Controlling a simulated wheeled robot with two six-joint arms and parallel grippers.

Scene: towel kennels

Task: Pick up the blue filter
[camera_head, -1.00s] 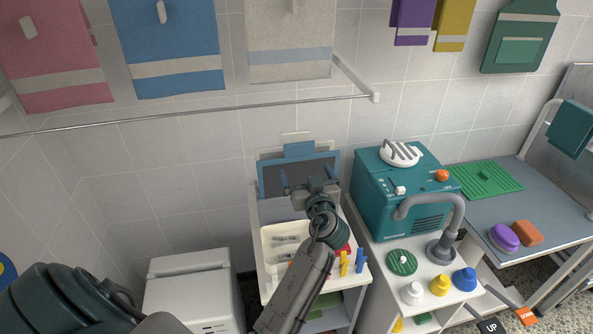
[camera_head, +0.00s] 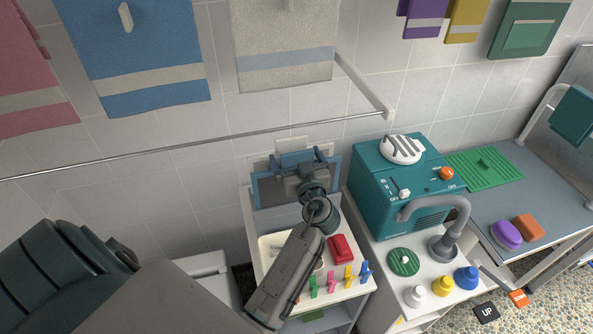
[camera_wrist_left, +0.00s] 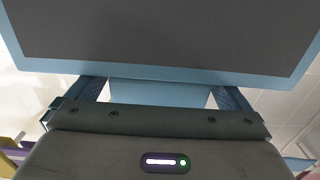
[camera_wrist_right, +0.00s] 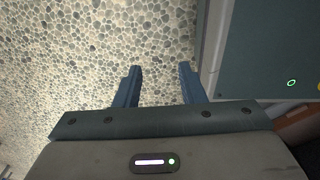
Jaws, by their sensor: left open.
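The blue filter (camera_head: 267,193) is a flat dark grey panel in a light blue frame, standing against the tiled wall at the back of a white cart. A blue tab sticks up from its top edge. My left gripper (camera_head: 296,155) is at this tab, open, with a finger on either side. In the left wrist view the filter (camera_wrist_left: 160,38) fills the top, and the tab (camera_wrist_left: 155,97) lies between the fingers. Whether they touch it I cannot tell. My right gripper (camera_wrist_right: 157,85) is open and empty above the pebbled floor, and out of the head view.
A teal machine (camera_head: 378,205) stands right of the filter. The cart holds a white tray (camera_head: 265,241), a red object (camera_head: 341,248) and several coloured clips. A metal rail (camera_head: 225,136) crosses the wall above, with towels hanging higher up.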

